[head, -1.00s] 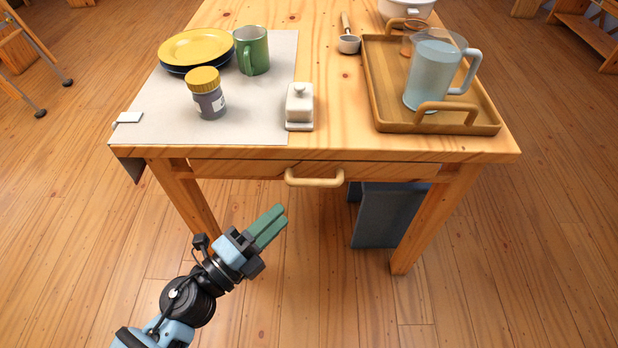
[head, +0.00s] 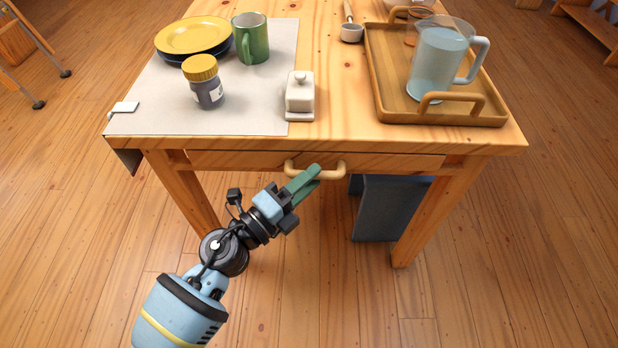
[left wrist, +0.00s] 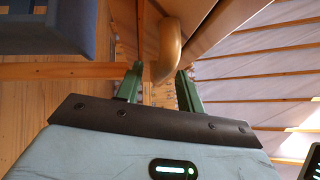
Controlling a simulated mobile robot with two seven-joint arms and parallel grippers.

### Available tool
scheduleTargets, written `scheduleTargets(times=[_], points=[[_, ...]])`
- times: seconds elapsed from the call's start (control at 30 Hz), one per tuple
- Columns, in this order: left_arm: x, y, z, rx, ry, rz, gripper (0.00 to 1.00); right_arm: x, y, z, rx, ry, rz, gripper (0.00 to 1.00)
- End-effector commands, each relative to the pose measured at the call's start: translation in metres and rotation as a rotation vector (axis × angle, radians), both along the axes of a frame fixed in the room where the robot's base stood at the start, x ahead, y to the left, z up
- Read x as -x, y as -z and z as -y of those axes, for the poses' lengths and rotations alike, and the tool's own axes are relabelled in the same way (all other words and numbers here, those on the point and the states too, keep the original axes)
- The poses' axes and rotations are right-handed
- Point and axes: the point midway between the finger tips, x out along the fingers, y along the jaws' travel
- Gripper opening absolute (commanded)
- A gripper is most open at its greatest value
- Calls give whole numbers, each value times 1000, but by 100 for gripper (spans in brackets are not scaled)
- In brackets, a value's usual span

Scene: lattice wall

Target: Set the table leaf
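The wooden table (head: 340,110) has a front panel (head: 400,163) below its top, with a rounded wooden handle (head: 337,170) on it. My left gripper (head: 311,177) is at the handle and covers part of it in the head view. In the left wrist view, my left gripper (left wrist: 157,86) has its green fingers apart, with the handle (left wrist: 170,48) just ahead of the gap between them. The fingers do not look closed on it; exact contact cannot be told. My right gripper is not in view.
On the tabletop are a cloth (head: 150,110) with stacked plates (head: 193,37), a green mug (head: 251,40), a jar (head: 204,85) and a butter dish (head: 300,96). A tray (head: 375,75) holds a pitcher (head: 437,62). A dark grey box (head: 385,210) stands underneath. The front floor is open.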

Motion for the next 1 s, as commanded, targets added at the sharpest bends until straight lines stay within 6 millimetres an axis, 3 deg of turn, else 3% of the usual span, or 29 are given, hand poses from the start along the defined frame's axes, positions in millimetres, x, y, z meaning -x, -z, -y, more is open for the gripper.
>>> scheduleTargets(times=[0.33, 0.63, 1.0], points=[[-3, -1, 4, 0, 0, 0, 38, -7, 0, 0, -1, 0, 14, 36], [-3, -1, 3, 0, 0, 0, 0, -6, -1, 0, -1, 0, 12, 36], [-2, -1, 3, 1, 0, -1, 0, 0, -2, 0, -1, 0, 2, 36]])
